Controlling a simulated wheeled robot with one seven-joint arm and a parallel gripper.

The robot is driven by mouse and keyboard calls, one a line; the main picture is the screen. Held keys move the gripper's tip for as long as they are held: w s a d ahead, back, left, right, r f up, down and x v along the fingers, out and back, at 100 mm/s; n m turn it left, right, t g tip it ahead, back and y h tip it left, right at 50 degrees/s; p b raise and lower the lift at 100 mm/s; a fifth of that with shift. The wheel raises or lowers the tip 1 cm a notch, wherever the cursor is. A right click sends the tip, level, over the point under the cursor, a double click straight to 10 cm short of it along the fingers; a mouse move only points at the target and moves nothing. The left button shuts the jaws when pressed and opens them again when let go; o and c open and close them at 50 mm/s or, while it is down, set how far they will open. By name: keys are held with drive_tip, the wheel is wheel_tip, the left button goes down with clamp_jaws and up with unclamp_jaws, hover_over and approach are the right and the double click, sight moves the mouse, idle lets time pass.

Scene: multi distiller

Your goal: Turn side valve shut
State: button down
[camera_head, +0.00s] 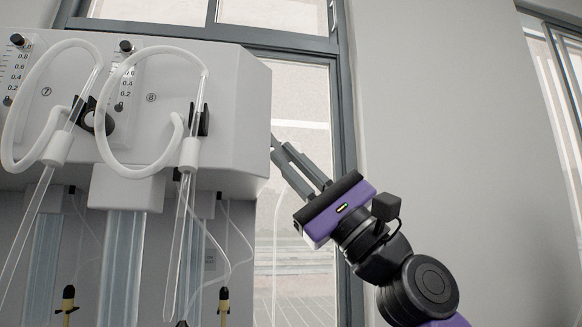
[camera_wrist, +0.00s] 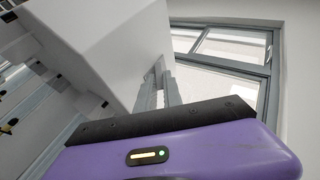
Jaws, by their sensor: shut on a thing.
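The white distiller housing (camera_head: 225,100) fills the left of the head view, and its right side faces my gripper (camera_head: 281,147). My gripper reaches up and left, with its fingertips at the far edge of that side. In the wrist view, the fingers (camera_wrist: 160,74) lie nearly together along the right face of the white housing (camera_wrist: 110,60). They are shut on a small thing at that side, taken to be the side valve. The valve itself does not show in either view; the housing edge and fingers hide it.
Glass tubes (camera_head: 122,265) and looped white hoses (camera_head: 207,95) hang at the front of the distiller. Yellow-tipped probes (camera_head: 68,300) hang below. A dark window frame (camera_head: 345,110) and a plain grey wall (camera_head: 440,110) stand behind my arm. The right side is open.

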idle(0.3)
drive_tip(key=c, duration=1.5)
unclamp_jaws()
drive_tip(key=shift+a, duration=0.1)
